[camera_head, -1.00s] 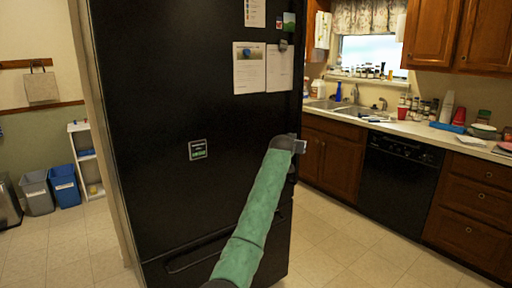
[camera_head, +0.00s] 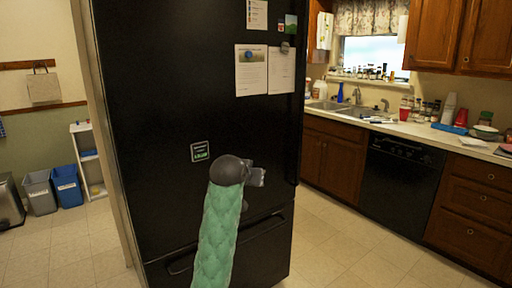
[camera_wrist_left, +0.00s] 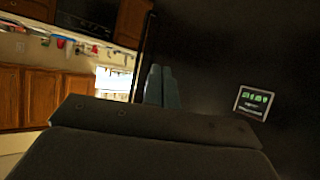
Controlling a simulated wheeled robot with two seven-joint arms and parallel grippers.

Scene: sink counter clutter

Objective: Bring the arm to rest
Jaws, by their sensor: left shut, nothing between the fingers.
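My left arm in its green sleeve rises from the bottom middle of the head view, in front of the black fridge (camera_head: 150,90). My left gripper (camera_head: 257,177) is at its end, pointing right, in front of the fridge door. In the left wrist view its two fingers (camera_wrist_left: 163,88) lie side by side, shut with nothing between them. The fridge surface fills the right of that view, with a small magnet sign (camera_wrist_left: 256,103) on it. The same sign (camera_head: 200,151) shows just left of my wrist in the head view. My right gripper is not in view.
The counter (camera_head: 405,129) with sink (camera_head: 350,110), a red cup (camera_head: 404,113) and several jars runs along the right. A black dishwasher (camera_head: 400,185) is under it. A grey bin (camera_head: 40,191) and a blue bin (camera_head: 67,188) stand far left. The floor (camera_head: 345,255) at right is clear.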

